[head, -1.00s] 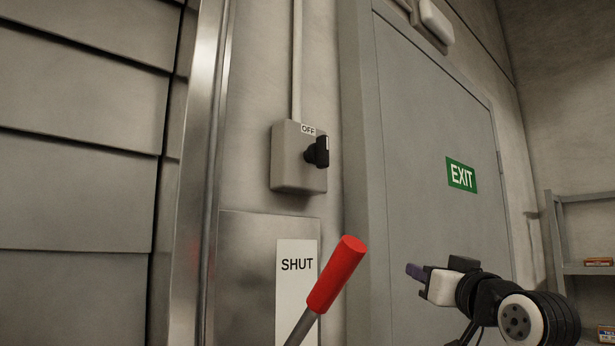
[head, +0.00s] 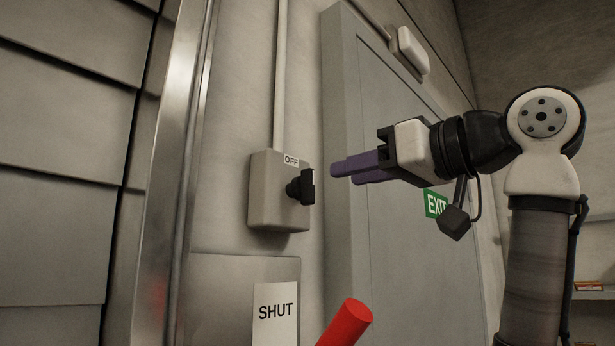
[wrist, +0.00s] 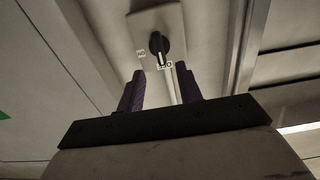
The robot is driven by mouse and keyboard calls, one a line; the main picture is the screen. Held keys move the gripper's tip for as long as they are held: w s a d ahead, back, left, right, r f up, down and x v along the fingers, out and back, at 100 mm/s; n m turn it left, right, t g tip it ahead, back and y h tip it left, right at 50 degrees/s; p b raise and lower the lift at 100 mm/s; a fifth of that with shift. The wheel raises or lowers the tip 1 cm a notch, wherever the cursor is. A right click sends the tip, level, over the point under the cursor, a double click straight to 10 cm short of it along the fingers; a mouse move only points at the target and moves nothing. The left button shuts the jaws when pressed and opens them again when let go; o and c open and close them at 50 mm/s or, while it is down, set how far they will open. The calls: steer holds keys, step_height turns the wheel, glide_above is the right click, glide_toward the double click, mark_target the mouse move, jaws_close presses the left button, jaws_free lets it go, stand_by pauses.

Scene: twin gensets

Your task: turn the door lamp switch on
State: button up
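The door lamp switch is a grey wall box (head: 277,207) with a black rotary knob (head: 302,187) and an OFF label (head: 291,160) above it. A conduit runs up from the box. The knob's pale pointer mark is on the side toward the OFF label. My gripper (head: 343,172) is to the right of the knob, apart from it, with purple fingers pointing at it. In the wrist view the knob (wrist: 159,46) lies beyond and between the two spread fingertips (wrist: 161,74), with nothing between them. A second label (wrist: 141,53) on the box is too small to read surely.
A red lever handle (head: 345,322) juts up below the switch, in front of a metal panel with a SHUT label (head: 275,312). A grey door (head: 385,250) with an EXIT sign (head: 434,203) is behind my arm. A pale lamp fitting (head: 411,50) is above the door. Open air separates gripper and knob.

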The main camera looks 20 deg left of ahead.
mark_target(314, 182)
steer(key=p+x, duration=0.2)
steer(key=x, duration=0.7)
steer(key=shift+a, duration=0.15)
jaws_close()
